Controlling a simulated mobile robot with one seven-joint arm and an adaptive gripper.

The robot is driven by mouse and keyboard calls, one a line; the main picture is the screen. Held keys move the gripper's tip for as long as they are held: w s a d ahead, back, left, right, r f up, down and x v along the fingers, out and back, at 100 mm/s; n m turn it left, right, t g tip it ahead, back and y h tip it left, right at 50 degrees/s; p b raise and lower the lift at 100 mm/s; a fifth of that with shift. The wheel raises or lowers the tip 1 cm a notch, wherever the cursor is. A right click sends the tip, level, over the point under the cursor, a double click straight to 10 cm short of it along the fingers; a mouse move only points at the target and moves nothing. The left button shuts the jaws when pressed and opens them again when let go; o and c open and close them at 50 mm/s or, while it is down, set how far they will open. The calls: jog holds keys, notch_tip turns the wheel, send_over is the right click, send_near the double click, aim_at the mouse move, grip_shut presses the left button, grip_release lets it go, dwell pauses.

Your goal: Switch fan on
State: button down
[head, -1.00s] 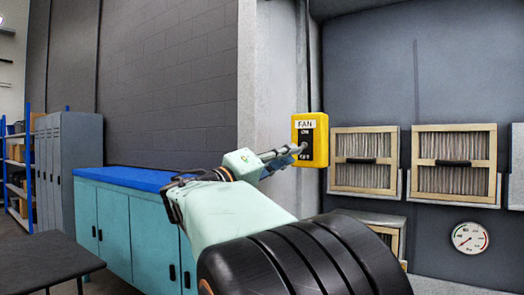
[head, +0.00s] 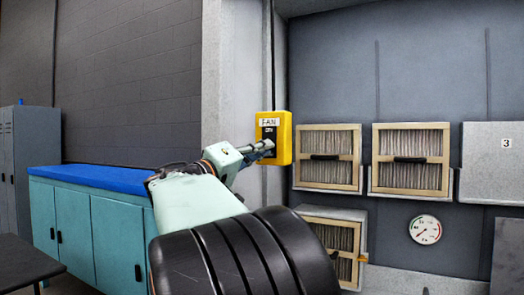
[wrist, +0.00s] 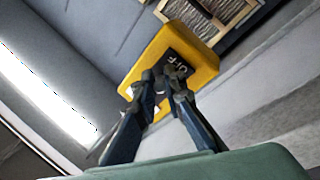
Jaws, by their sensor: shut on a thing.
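The yellow fan switch box (head: 286,140) is mounted on the grey pillar, with a white FAN label and a black plate marked ON near the top. My gripper (head: 267,147) reaches up to its front and covers the lower part of the plate. In the wrist view the yellow box (wrist: 203,62) lies just beyond my fingertips (wrist: 163,82), with the OFF marking beside them. The fingers are drawn together on the switch at the plate. The switch lever itself is mostly hidden by the fingers, so its position cannot be told.
Framed filters (head: 328,174) hang on the wall to the right, with a round gauge (head: 425,229) below. A teal cabinet (head: 105,232) with a blue top stands at the left. A dark table (head: 28,270) is at the lower left.

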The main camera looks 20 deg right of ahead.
jog(key=shift+r, duration=0.15)
jog(key=r+y+p, duration=0.1)
jog(key=y+p, duration=0.1)
jog(key=p, duration=0.2)
jog(key=shift+s+a+r, duration=0.1)
jog(key=shift+r, duration=0.05)
jog(key=r+g+y+p, duration=0.1)
jog(key=p, duration=0.3)
jog(key=n+g+y+p, duration=0.1)
jog(key=y+p, duration=0.1)
jog(key=p, duration=0.3)
jog(key=shift+r, duration=0.35)
jog(key=y+p, duration=0.1)
jog(key=p, duration=0.1)
jog(key=g+p, duration=0.1)
jog(key=shift+r+n+y+p, duration=0.2)
jog(key=shift+n+y+p, duration=0.1)
jog(key=shift+y+p, duration=0.1)
jog(key=shift+g+y+p, duration=0.5)
jog(key=shift+p, duration=0.45)
jog(key=shift+f+y+p, duration=0.1)
jog(key=shift+y+p, duration=0.2)
jog(key=shift+p, duration=0.15)
jog(key=c, duration=2.3)
grip_release()
